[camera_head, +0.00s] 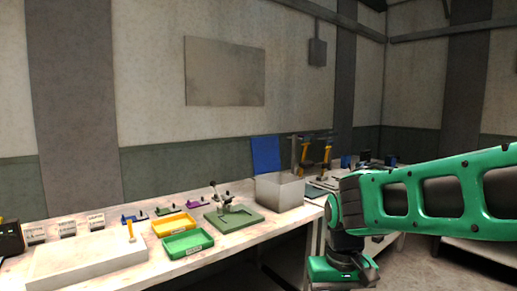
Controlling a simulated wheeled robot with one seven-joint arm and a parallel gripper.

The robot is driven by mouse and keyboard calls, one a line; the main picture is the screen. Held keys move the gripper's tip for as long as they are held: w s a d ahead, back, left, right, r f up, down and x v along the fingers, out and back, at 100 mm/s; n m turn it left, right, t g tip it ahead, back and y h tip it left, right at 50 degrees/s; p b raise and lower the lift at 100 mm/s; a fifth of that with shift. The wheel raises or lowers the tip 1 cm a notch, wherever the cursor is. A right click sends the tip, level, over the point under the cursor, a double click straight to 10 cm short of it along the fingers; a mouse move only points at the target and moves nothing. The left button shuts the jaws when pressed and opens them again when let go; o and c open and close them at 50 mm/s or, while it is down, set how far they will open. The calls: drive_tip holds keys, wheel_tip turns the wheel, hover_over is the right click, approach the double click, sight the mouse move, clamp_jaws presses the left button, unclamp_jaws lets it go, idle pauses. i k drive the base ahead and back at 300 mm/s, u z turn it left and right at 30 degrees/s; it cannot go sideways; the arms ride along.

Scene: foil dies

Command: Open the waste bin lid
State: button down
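A grey box (279,193) stands on the long workbench, right of the middle of the view. A flat blue panel (266,155) stands upright at its back left; it looks like a raised lid, but I cannot tell whether it is hinged to the box. No other clear waste bin shows. My green arm reaches in from the right. My gripper (346,271) hangs low at the bottom edge, in front of the bench and apart from the grey box. Its fingers are not clear, so I cannot tell whether it is open or shut.
On the workbench (215,262) are a yellow tray (174,225), a green tray (187,243), a green plate with a small stand (233,217) and a pale slab (88,263). Yellow-handled tools (315,154) hang behind the grey box. Floor shows at the lower right.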

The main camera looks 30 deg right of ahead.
sight(265, 150)
drive_tip(key=z, duration=0.05)
drive_tip(key=i, duration=1)
drive_tip(key=u, duration=0.05)
